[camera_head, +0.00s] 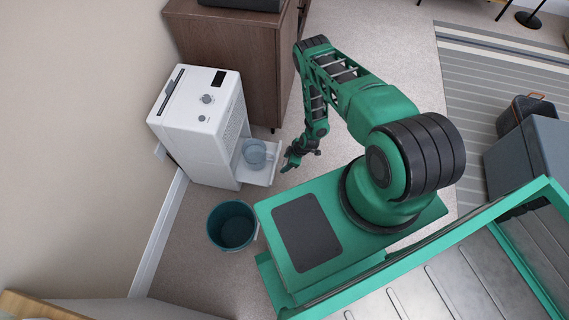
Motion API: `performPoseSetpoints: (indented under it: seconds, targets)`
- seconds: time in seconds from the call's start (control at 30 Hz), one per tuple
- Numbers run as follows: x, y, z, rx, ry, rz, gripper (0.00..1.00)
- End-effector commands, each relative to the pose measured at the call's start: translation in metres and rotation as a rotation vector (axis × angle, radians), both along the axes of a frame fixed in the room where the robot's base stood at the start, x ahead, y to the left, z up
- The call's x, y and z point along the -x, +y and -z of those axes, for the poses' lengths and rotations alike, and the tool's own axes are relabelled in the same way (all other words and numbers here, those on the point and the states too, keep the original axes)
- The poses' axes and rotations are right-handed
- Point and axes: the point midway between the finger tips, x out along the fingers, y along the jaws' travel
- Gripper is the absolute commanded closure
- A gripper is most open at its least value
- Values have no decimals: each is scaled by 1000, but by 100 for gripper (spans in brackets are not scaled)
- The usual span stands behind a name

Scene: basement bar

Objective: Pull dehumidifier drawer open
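The white dehumidifier (200,125) stands against the wall, with a dial and a dark display on its top. Its drawer (262,176) sticks out of the low right side, with a translucent blue-grey cup or tank (255,152) sitting in it. My green gripper (290,163) is just right of the drawer's outer end. A small gap seems to show between them, but contact is hard to judge from above. The fingers are small and partly overlapped, so their opening is unclear. Nothing is visibly held.
A teal bucket (232,227) stands on the carpet in front of the dehumidifier, close to my base. A brown wooden cabinet (232,60) stands behind it. Grey boxes (530,160) and a striped rug (480,70) lie at the right. Carpet is clear right of the cabinet.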

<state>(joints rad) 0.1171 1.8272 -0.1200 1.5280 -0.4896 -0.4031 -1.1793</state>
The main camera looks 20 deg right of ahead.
Motion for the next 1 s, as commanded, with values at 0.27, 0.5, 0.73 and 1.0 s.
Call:
performPoseSetpoints:
  seconds: [0.27, 0.5, 0.73, 1.0]
  targets:
    - [1, 1, 0, -2, 3, 0, 34]
    - [4, -5, -17, -2, 2, 1, 34]
    - [13, -19, -57, 0, 2, 2, 34]
    - [21, -30, -92, -1, 3, 1, 34]
